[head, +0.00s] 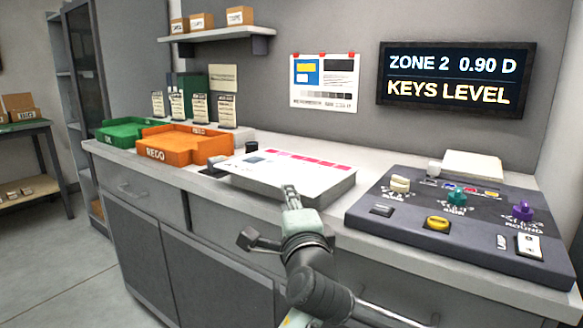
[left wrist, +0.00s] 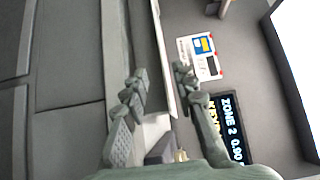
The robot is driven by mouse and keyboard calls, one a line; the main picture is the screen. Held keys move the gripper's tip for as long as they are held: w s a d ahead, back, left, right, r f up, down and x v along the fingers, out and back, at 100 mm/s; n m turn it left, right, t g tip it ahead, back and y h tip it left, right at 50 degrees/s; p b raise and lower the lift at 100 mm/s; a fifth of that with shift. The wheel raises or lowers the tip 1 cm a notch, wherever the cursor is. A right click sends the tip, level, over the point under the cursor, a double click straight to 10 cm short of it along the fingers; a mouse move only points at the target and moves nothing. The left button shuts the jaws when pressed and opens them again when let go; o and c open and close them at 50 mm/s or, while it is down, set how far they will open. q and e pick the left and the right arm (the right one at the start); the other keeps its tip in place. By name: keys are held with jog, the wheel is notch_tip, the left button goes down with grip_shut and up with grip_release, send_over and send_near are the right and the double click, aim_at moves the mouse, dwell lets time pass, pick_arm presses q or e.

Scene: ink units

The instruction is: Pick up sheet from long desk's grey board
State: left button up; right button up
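The sheet (head: 290,170) is white with a row of pink patches and a dark square. It lies flat on the grey board (head: 325,200), a thick block on the long desk (head: 215,180). My left gripper (head: 290,194) is at the front edge of the sheet in the head view. In the left wrist view, my left gripper (left wrist: 158,82) has its fingers apart, one to each side of the pale edge of the sheet (left wrist: 166,65). I cannot tell whether either finger touches it. My right gripper is not in view.
A dark control panel (head: 450,226) with knobs stands right of the board. An orange tray (head: 178,152) and a green tray (head: 108,137) stand to the left. A display (head: 455,80) and a chart (head: 323,98) hang on the wall behind.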

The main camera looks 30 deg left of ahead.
pick_arm(q)
jog(key=x, duration=0.4)
jog(key=shift+w+r+p, duration=0.25)
jog(key=shift+w+p, duration=0.15)
jog(key=shift+w, duration=0.05)
jog(key=shift+w+a, duration=0.3)
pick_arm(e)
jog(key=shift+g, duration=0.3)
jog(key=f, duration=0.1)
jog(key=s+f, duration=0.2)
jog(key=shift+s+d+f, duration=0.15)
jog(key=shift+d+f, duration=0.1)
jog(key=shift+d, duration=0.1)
pick_arm(q)
grip_shut()
